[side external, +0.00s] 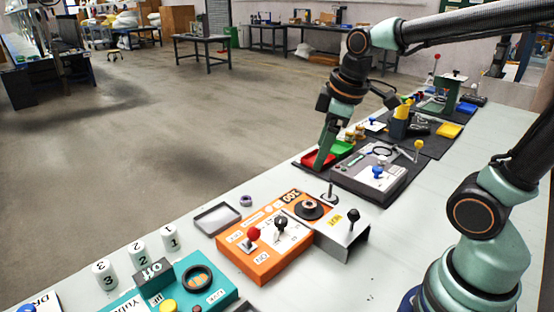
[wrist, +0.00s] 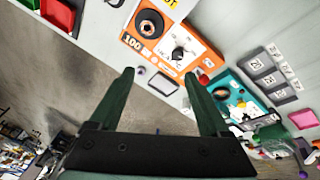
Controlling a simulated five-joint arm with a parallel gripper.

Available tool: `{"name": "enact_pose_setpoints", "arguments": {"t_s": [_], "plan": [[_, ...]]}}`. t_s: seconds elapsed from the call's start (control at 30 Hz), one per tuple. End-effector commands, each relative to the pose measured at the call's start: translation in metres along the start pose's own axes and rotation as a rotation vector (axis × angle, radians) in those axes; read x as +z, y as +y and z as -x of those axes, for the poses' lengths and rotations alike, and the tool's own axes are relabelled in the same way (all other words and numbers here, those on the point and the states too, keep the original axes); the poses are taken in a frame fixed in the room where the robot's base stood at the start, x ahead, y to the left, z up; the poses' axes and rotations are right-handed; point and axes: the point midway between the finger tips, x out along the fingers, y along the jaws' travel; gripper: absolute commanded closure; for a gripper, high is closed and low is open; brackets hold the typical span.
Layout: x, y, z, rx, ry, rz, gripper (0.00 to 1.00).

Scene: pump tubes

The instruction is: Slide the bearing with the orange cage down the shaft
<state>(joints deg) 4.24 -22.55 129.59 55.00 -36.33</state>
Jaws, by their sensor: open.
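My gripper (side external: 319,166) points down beside the red tray, above the bench's far edge. In the wrist view my gripper (wrist: 159,74) has its two green fingers wide apart with nothing held between them. A thin upright metal shaft (side external: 331,190) on a dark round base stands on the bench behind the orange box. A small purplish ring (side external: 246,200) lies on the bench near a grey tray; it also shows in the wrist view (wrist: 140,70). A dark round part with a brownish centre (side external: 309,207) sits on the orange box. I cannot make out which one has an orange cage.
The orange box (side external: 262,262) carries a red knob and a black knob. A grey tray (side external: 217,219) lies left of it. A teal box (side external: 212,290) and several white numbered cylinders stand at front left. A grey device (side external: 372,182) stands right of my gripper.

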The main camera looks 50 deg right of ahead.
Motion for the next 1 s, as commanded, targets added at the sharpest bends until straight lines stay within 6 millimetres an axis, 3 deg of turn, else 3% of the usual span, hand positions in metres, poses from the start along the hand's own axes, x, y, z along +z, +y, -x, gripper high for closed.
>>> {"name": "enact_pose_setpoints", "arguments": {"t_s": [0.3,0.5,0.73,1.0], "plan": [[-0.008,0.047,-0.054,-0.17,-0.131,0.644,0.2],[-0.006,0.064,-0.082,-0.268,-0.141,0.914,0.2],[-0.002,0.066,-0.1,-0.303,-0.138,1.004,0.2],[0.009,0.057,-0.142,-0.302,-0.138,1.003,0.2]]}}
